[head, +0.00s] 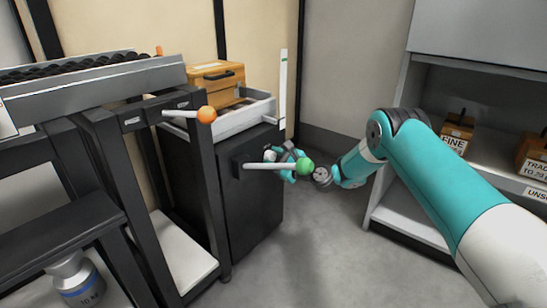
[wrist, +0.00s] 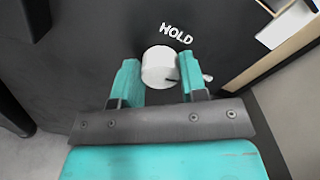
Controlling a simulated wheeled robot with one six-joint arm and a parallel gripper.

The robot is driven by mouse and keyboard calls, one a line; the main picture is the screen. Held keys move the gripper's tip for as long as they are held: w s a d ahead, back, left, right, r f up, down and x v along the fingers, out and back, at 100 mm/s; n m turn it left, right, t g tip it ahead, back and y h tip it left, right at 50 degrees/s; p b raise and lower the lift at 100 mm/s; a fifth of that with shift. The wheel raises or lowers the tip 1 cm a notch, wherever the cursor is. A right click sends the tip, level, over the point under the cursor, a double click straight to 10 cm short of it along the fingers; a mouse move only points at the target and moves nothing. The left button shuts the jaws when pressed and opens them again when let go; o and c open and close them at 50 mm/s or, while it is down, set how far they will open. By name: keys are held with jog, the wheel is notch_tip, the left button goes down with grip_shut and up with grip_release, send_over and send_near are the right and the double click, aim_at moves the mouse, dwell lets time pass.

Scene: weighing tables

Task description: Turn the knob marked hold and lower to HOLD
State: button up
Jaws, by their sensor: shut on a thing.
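The knob (wrist: 159,66) is a white round knob on a dark panel, with a dark mark at its lower right edge. The white word HOLD (wrist: 176,34) is printed above it, slightly to the right. My gripper (wrist: 160,76) is shut on the knob, one teal finger on each side. In the head view my gripper (head: 285,157) is at the side of the black cabinet (head: 245,205), partly behind a lever with a green ball (head: 304,166). The LOWER marking cannot be seen; a small white shape shows behind the right finger.
A lever with an orange ball (head: 206,114) sticks out from the black frame at left. A wooden box (head: 216,76) stands in a tray (head: 245,117) on top of the cabinet. Shelves with labelled boxes (head: 457,132) stand at right. Grey floor (head: 315,240) is clear between.

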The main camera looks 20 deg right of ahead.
jog(key=n, duration=0.2)
jog(key=n+p, duration=0.1)
jog(key=n, duration=0.1)
jog(key=shift+s+a+f+n, duration=0.1)
jog(key=shift+f+n, duration=0.05)
jog(key=shift+n, duration=0.15)
jog(key=n, duration=0.3)
jog(key=shift+n, duration=0.3)
jog(key=n, duration=0.3)
jog(key=shift+f+n+p, duration=0.1)
jog(key=shift+n+p, duration=0.2)
jog(key=shift+f+n, duration=0.1)
jog(key=shift+n, duration=1.8)
jog(key=o, duration=0.9)
